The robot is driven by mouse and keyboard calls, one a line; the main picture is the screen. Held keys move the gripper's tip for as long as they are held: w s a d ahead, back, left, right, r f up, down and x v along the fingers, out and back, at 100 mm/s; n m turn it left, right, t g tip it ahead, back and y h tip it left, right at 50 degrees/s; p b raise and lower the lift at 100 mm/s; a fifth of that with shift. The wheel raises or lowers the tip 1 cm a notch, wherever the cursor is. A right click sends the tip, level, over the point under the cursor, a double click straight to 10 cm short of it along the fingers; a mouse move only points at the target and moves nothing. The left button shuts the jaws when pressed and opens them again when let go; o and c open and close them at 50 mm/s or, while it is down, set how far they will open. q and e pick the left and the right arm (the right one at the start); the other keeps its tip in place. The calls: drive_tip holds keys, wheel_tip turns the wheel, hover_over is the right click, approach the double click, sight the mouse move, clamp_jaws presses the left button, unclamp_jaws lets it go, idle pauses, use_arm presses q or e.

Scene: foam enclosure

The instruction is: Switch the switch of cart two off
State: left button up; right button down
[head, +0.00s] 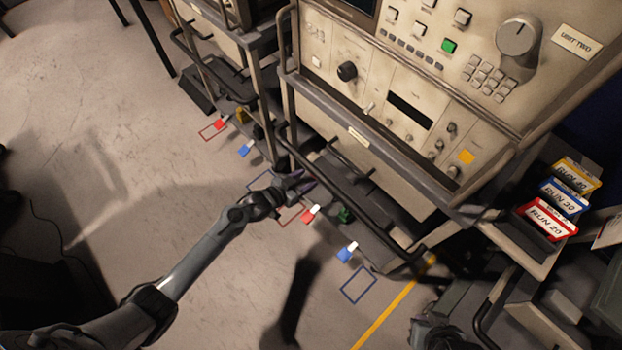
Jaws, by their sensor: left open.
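The cart labelled UNIT TWO (577,41) stands at the upper right, with a beige panel of knobs and buttons. A small light toggle switch (369,108) sits on its lower panel, right of a black knob (347,71). I cannot tell its position, or whether it is the task's switch. Red (311,214) and blue (347,251) tabs stick out at the cart's base. My left gripper (303,182) is open and empty near the cart's lower front edge, below the panel and just above the red tab.
Another cart (225,75) stands to the left, with its own red and blue tabs. A rack of RUN cartridges (548,219) is at the right. Handle rails (400,160) run along the cart's front. The floor at left is mostly clear.

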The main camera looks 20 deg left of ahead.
sight(313, 176)
use_arm(q)
drive_tip(key=shift+b+x, duration=0.7)
drive_tip(key=shift+x, duration=1.05)
clamp_jaws()
drive_tip(key=shift+f, duration=0.1)
drive_tip(key=shift+s+f+t+b, duration=0.1)
drive_tip(key=shift+f+t+b, duration=0.1)
drive_tip(key=shift+t+b, duration=0.35)
drive_tip(key=shift+s+a+f+t+h+b, duration=0.1)
drive_tip(key=shift+f+t+h+b, duration=0.4)
drive_tip(key=shift+t+b, duration=1.05)
drive_tip(key=shift+w+d+f+t+h+b, duration=0.2)
drive_tip(key=shift+t+h+b, duration=0.45)
drive_tip(key=shift+b, duration=1.9)
drive_tip(key=shift+s+a+f+t+h+b, duration=0.2)
drive_tip(key=shift+f+t+h+b, duration=0.55)
drive_tip(key=shift+b, duration=1.3)
drive_tip(key=shift+r, duration=0.3)
